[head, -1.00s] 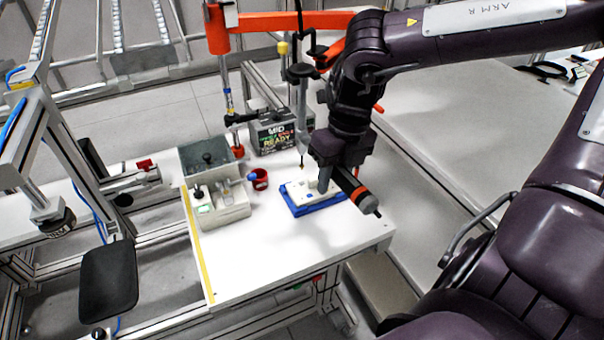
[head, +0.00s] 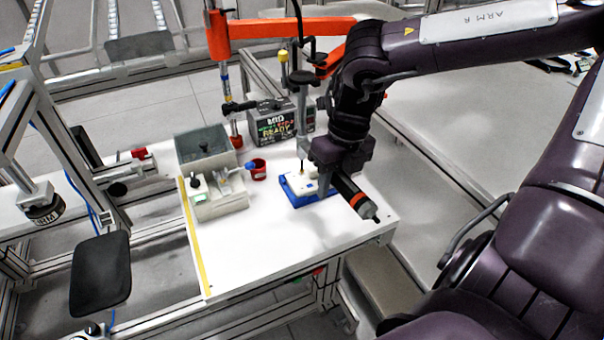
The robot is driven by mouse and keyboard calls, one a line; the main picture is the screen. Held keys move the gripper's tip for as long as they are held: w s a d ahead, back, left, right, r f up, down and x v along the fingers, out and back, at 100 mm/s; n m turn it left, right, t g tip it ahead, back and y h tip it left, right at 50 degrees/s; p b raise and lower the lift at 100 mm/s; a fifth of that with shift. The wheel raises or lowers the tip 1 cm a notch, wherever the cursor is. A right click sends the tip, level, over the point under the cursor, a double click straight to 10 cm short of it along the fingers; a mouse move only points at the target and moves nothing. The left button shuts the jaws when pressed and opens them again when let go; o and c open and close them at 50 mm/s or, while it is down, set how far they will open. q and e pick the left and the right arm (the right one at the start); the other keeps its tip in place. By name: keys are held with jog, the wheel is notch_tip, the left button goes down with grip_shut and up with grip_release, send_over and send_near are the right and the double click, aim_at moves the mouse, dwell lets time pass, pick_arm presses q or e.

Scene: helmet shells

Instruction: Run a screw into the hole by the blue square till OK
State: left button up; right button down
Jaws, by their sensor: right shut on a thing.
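My right gripper (head: 316,160) reaches over the table, shut on the upright screwdriver (head: 304,128) that hangs from the orange support arm. The driver's thin bit (head: 302,160) points down at the far part of the white shell (head: 303,185). I cannot tell whether it touches the shell. The shell sits in a blue holder (head: 300,202). My gripper partly hides the shell's right side. The hole, the blue square and any screw are too small to make out. The controller box (head: 275,127) behind shows green and red text with READY. My left gripper is out of view.
A black cylinder with an orange band (head: 357,198) juts out below my right gripper. A red cup (head: 259,170) stands left of the holder, beside grey bins (head: 206,150). The orange arm (head: 275,28) spans behind. The front of the white table (head: 265,245) is clear.

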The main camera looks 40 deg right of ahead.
jog(key=shift+f+b, duration=0.9)
jog(key=shift+f, duration=0.65)
jog(key=shift+f+b, duration=0.3)
jog(key=shift+f, duration=0.4)
jog(key=shift+s+f+b, duration=0.1)
jog(key=shift+f+b, duration=0.8)
jog(key=shift+f, duration=0.1)
dwell(1.2)
dwell(0.5)
jog(key=shift+r+p, duration=2.55)
jog(key=shift+r, duration=0.55)
